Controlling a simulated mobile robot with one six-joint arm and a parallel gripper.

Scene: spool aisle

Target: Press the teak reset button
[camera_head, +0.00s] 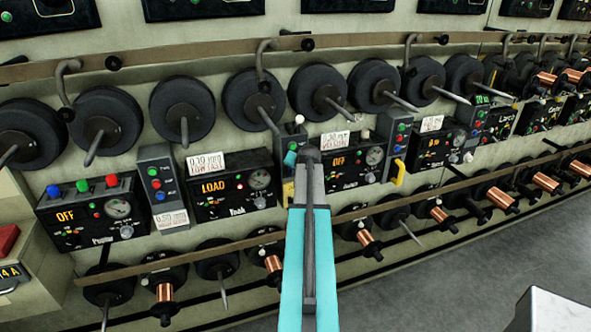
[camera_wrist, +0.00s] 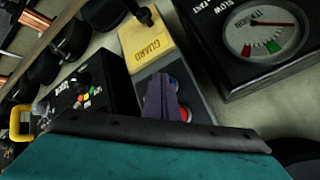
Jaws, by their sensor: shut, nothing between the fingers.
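The teak panel (camera_head: 235,185) is a black box on the wall, its display reading LOAD, with a round dial. A grey button box stands just right of it, mostly hidden behind my gripper (camera_head: 309,155) in the head view. In the wrist view the grey button box (camera_wrist: 203,103) shows a red button (camera_wrist: 187,114) and part of a blue button (camera_wrist: 174,83). My shut, empty gripper (camera_wrist: 160,98) is in front of this box and covers part of its face. I cannot tell whether it touches. A yellow plate marked GUARD (camera_wrist: 146,43) lies beside the buttons, not over the visible ones.
Another panel reading OFF (camera_head: 350,162) is right of my gripper, and the left panel (camera_head: 90,212) also reads OFF. Black spools (camera_head: 182,108) on pegs line the wall above; copper spools (camera_head: 273,263) hang below.

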